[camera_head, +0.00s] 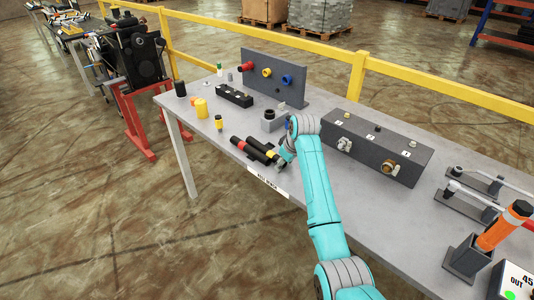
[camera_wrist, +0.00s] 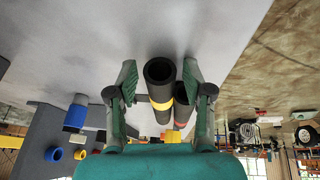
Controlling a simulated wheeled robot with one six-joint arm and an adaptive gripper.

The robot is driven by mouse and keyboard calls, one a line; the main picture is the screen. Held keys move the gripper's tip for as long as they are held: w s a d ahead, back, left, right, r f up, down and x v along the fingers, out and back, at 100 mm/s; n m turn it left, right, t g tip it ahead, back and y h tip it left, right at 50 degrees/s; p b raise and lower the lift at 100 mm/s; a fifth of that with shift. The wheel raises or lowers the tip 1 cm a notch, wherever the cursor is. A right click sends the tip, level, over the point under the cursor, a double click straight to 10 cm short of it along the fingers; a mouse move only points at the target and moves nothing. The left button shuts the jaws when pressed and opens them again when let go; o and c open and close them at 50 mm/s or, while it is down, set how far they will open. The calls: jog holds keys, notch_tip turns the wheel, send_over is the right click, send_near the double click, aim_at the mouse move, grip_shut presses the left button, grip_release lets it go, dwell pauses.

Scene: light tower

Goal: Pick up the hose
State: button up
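Two black tubes lie side by side near the front edge of the grey bench, and I cannot tell which is called the hose. One has a yellow band (camera_head: 258,145) and the other a red band (camera_head: 240,143). My gripper (camera_head: 282,160) is low over the bench at their right end, partly hidden by my arm. In the wrist view my gripper (camera_wrist: 159,72) is open. The yellow-banded tube (camera_wrist: 160,85) shows between its fingers, with small gaps visible on both sides. The red-banded tube (camera_wrist: 181,105) is partly hidden behind it and the right finger.
A grey block (camera_head: 274,120) stands just behind the tubes. A dark box with fittings (camera_head: 375,145) is to the right, and an upright panel with red, yellow and blue ports (camera_head: 275,78) is at the back. The front edge is close.

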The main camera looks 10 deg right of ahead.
grip_shut()
